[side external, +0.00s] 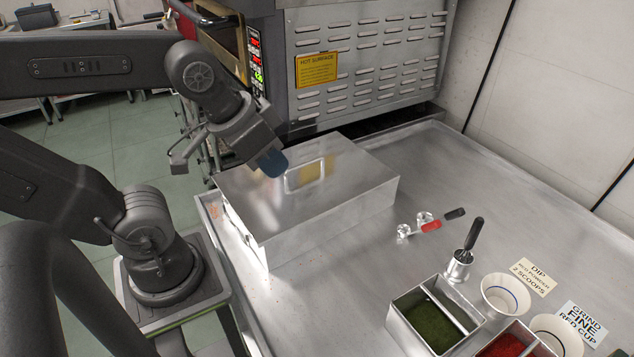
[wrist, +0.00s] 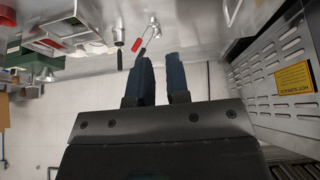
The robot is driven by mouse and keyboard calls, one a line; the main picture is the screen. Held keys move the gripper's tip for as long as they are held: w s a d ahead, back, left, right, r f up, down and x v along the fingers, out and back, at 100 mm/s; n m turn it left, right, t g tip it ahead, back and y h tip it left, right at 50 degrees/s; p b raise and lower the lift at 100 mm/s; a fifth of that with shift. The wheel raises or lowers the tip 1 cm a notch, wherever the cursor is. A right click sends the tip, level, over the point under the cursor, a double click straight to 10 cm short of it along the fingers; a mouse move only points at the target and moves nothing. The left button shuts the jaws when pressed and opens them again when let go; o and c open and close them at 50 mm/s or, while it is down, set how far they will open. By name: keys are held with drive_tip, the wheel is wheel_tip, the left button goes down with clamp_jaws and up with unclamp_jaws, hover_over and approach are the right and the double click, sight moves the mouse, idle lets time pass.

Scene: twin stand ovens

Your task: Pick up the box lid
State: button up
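The box lid (side external: 265,190) is a shiny metal cover on the metal box (side external: 325,215), which stands on the steel counter. A rectangular loop handle (side external: 308,173) is on top of the lid. My gripper (side external: 272,163) has dark blue fingers and is tilted over the lid, just left of the handle in the side view. I cannot tell whether it touches the lid. In the wrist view the two fingers (wrist: 161,65) are apart with a narrow empty gap. The lid is not clearly seen in that view.
The oven's vented side (side external: 365,60) with a hot surface sign rises behind the box. Measuring spoons (side external: 430,226), a tamper cup (side external: 459,266), white bowls (side external: 505,295) and a tray of green powder (side external: 432,325) stand to the right. The counter (side external: 510,215) is clear at the back right.

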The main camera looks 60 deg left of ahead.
drive_tip(key=g+y, duration=0.6)
drive_tip(key=y, duration=0.1)
approach(307, 163)
drive_tip(key=shift+n, duration=0.3)
drive_tip(key=x, duration=1)
drive_tip(key=shift+a+f, duration=0.15)
drive_tip(key=shift+f, duration=0.1)
drive_tip(key=shift+c, duration=0.5)
clamp_jaws()
